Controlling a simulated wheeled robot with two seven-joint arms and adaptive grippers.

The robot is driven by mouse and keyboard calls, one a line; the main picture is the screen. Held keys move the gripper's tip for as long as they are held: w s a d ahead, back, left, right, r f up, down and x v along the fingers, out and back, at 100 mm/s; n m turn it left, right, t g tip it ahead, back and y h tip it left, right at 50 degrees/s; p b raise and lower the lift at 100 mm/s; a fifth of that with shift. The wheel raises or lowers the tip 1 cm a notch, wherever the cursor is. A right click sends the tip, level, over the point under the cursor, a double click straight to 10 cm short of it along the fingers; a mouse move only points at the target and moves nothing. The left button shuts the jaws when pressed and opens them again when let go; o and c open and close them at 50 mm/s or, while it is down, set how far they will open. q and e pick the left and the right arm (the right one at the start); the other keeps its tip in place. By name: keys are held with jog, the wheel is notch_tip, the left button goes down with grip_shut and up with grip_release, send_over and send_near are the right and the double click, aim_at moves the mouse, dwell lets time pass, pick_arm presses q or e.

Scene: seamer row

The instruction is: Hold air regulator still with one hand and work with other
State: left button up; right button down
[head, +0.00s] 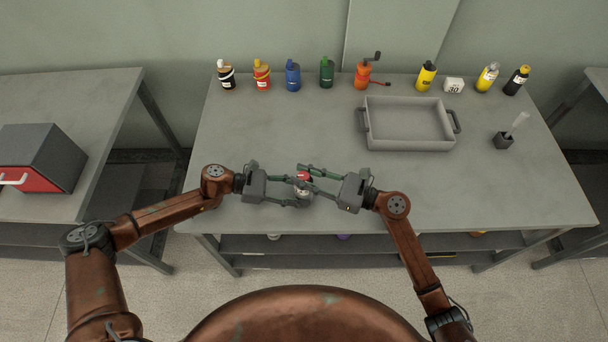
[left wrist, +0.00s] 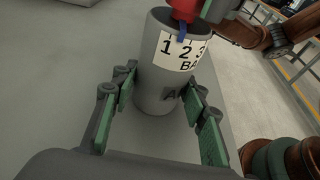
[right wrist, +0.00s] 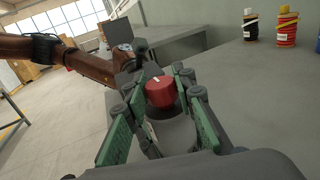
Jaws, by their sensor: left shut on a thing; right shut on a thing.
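The air regulator stands near the front edge of the table; its grey body (left wrist: 165,80) shows in the left wrist view with a white scale marked 1, 2, 3 and a blue pointer. A red knob (right wrist: 160,92) with a white mark sits on its top. My left gripper (head: 300,192) is shut on the grey body, its green-padded fingers on either side. My right gripper (head: 309,180) comes from the right and is shut on the red knob, above the left gripper. The fingers hide much of the regulator in the head view.
A grey tray (head: 408,147) with handles stands at the back right of the table. A small dark holder (head: 503,141) stands at right.

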jog(key=shift+f+m+t+h, duration=0.2)
jog(key=shift+m+t+h, duration=0.8)
jog(key=shift+m+t, duration=0.65)
jog(key=shift+d+t, duration=0.1)
jog(key=shift+t, duration=0.25)
jog(key=c, duration=1.6)
grip_release()
jog(key=shift+r, duration=0.15)
jog(key=v, duration=1.2)
jog(key=shift+r, duration=0.1)
pick_arm(q)
jog(key=o, duration=0.9)
